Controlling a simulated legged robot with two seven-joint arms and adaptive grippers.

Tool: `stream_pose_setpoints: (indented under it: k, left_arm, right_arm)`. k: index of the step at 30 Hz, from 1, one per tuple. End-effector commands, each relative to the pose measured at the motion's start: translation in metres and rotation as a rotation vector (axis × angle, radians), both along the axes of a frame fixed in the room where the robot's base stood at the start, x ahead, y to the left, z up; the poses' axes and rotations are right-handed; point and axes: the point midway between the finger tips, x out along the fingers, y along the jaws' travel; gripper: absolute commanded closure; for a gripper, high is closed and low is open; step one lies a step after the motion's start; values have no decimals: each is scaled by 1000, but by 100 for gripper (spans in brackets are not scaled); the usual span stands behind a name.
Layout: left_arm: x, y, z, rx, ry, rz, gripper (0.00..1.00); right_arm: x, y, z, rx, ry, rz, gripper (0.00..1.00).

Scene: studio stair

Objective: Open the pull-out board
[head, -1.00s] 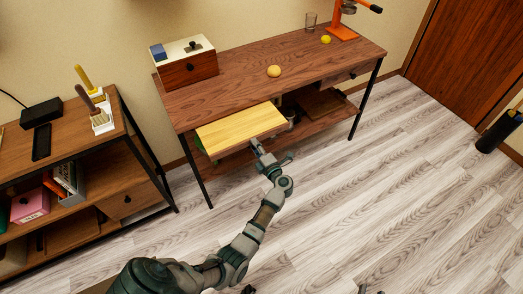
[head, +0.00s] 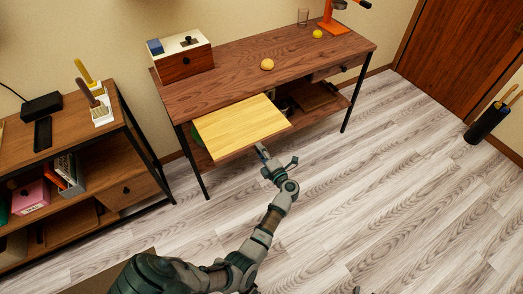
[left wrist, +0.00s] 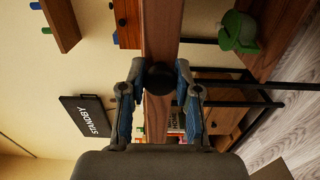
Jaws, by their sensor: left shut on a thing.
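The pull-out board (head: 240,125), pale yellow wood, sticks out partway from under the brown desk (head: 285,65) top, on its left side. My left gripper (head: 262,149) is at the board's front edge. In the left wrist view my left gripper (left wrist: 158,82) is shut on a round black knob (left wrist: 160,76), with one blue-padded finger on each side. The knob sits on a brown wooden front (left wrist: 161,30), which shows as an upright strip. My right gripper does not show clearly in either view.
A low shelf unit (head: 125,146) stands to the left. A green object (left wrist: 239,32) is on the lower shelf. The floor (head: 380,200) in front is clear.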

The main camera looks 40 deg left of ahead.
Motion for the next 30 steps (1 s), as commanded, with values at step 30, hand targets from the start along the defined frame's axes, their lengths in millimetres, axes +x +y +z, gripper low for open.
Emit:
stream_pose_setpoints:
  k: [30]
  left_arm:
    - [-28, -63, -4, -5, 1, 1, 43]
  right_arm:
    - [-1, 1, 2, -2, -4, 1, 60]
